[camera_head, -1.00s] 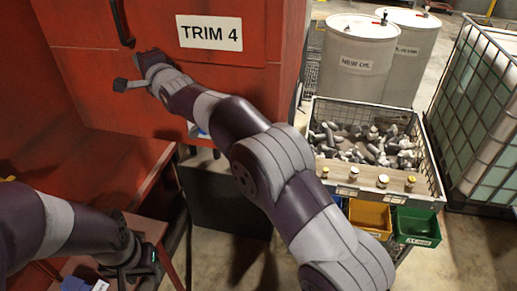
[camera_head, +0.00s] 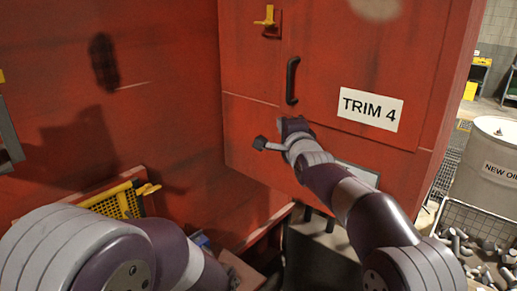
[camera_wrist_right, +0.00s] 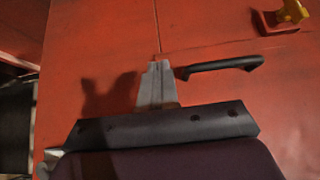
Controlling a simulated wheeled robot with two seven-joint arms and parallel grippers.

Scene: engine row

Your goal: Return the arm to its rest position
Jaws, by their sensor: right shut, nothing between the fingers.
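My right arm reaches up from the lower right in the head view to the red cabinet door with the TRIM 4 label (camera_head: 370,108). My right gripper (camera_head: 284,122) is in front of this door, a little below the black handle (camera_head: 292,80). In the right wrist view the two fingers (camera_wrist_right: 158,66) are together with nothing between them. The handle (camera_wrist_right: 218,67) shows just right of their tips there; I cannot tell whether they touch it. My left arm (camera_head: 95,250) fills the lower left of the head view, and its gripper is not seen.
A yellow latch (camera_head: 267,17) sits on the door above the handle. A yellow mesh holder (camera_head: 115,202) is behind my left arm. A NEW OIL drum (camera_head: 492,165) and a wire bin of grey parts (camera_head: 475,222) stand at the right.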

